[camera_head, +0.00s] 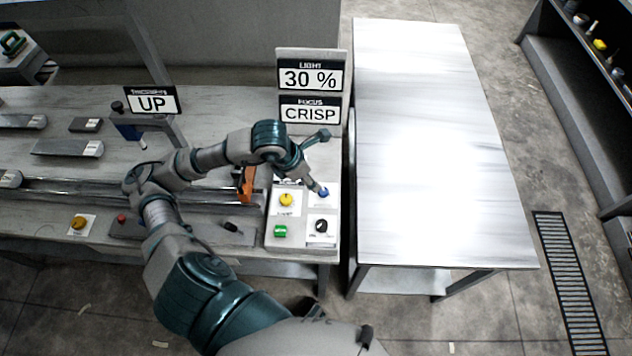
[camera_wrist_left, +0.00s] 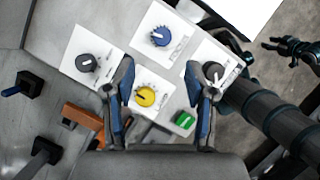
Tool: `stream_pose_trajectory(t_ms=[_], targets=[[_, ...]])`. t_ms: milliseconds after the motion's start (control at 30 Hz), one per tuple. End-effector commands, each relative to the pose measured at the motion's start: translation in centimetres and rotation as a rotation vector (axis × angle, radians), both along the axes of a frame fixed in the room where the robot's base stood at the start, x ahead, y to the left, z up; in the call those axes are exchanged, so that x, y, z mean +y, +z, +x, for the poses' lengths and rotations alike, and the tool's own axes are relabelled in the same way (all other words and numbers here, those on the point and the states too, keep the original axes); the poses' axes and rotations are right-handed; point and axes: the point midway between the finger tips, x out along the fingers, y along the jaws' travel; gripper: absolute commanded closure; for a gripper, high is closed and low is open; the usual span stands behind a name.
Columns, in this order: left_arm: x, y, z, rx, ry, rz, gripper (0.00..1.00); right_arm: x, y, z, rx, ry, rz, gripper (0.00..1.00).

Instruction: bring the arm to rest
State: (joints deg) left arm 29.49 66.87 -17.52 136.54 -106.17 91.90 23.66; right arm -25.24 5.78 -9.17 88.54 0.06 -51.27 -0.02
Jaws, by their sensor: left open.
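My left arm reaches over the bench to the control panel (camera_head: 302,241) in the head view. Its gripper (camera_head: 319,165) is just above the panel, one finger appearing over the blue knob (camera_head: 324,192). In the left wrist view the left gripper (camera_wrist_left: 160,80) has its two blue-backed fingers spread, with nothing between them. Below it show the blue knob (camera_wrist_left: 160,36), yellow knob (camera_wrist_left: 146,96), green button (camera_wrist_left: 184,121) and black knob (camera_wrist_left: 213,72). Contact with the panel cannot be told. A dark gripper, seemingly my right one (camera_wrist_left: 293,48), shows small at upper right.
An orange part (camera_head: 247,186) is left of the panel. A bare white table (camera_head: 420,120) stands to the right; a shelf (camera_head: 570,90) is beyond it.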

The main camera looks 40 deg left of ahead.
Motion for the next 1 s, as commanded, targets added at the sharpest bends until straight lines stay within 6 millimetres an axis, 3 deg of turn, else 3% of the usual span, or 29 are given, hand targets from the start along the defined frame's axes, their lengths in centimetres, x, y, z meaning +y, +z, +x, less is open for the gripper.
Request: stream_pose_trajectory(t_ms=[200, 767, 867, 1000], targets=[[0.4, 1.5, -0.6, 0.001, 0.0, 0.0, 0.45, 0.0, 0.0, 0.0, 0.0, 0.0, 0.0, 0.6], [0.3, 1.7, -0.6, 0.001, 0.0, 0.0, 0.45, 0.0, 0.0, 0.0, 0.001, 0.0, 0.001, 0.6], [0.3, 3.0, -0.6, -0.005, 0.0, 0.0, 0.45, -0.1, -0.5, -0.8, 0.007, 0.002, -0.001, 0.6], [0.4, 6.2, -0.7, -0.018, 0.0, 0.0, 0.45, -0.6, -2.2, -3.4, 0.022, 0.007, -0.004, 0.6]])
